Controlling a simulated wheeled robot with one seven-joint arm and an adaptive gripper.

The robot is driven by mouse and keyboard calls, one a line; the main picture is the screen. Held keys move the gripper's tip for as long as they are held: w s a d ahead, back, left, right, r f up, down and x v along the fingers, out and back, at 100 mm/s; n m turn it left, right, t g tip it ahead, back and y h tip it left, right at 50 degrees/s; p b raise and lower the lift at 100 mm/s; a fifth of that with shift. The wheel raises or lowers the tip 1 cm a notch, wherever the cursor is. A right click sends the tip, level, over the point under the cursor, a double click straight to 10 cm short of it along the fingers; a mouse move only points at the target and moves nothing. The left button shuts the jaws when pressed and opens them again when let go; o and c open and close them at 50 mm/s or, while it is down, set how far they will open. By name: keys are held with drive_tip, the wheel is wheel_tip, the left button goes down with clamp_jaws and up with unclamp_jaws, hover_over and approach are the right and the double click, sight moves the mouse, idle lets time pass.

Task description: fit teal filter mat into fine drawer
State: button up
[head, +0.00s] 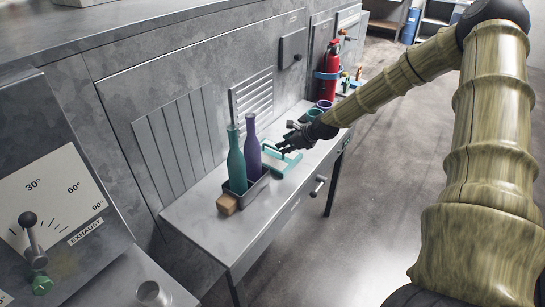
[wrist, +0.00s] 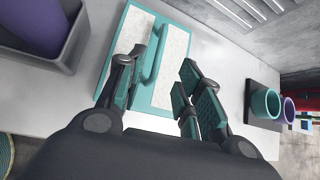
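The teal filter mat (head: 282,169), a pale panel with a teal frame and raised teal handle, lies flat on the grey bench. In the wrist view, the mat (wrist: 174,57) shows beyond my fingers, its handle (wrist: 151,60) running up the middle. My gripper (head: 287,146) is low over the mat's far side.
A dark tray (head: 258,190) holds a teal bottle (head: 236,165) and a purple bottle (head: 252,148), left of the mat. A wooden block (head: 227,204) sits by it. Teal (wrist: 265,103) and purple (wrist: 288,111) cups stand to the right. A red extinguisher (head: 331,72) is farther back.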

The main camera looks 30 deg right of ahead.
sight(275, 148)
drive_tip(key=shift+p+x, duration=1.1)
drive_tip(key=shift+x, duration=2.55)
drive_tip(key=shift+a+r, duration=0.1)
drive_tip(key=shift+r, duration=0.05)
clamp_jaws()
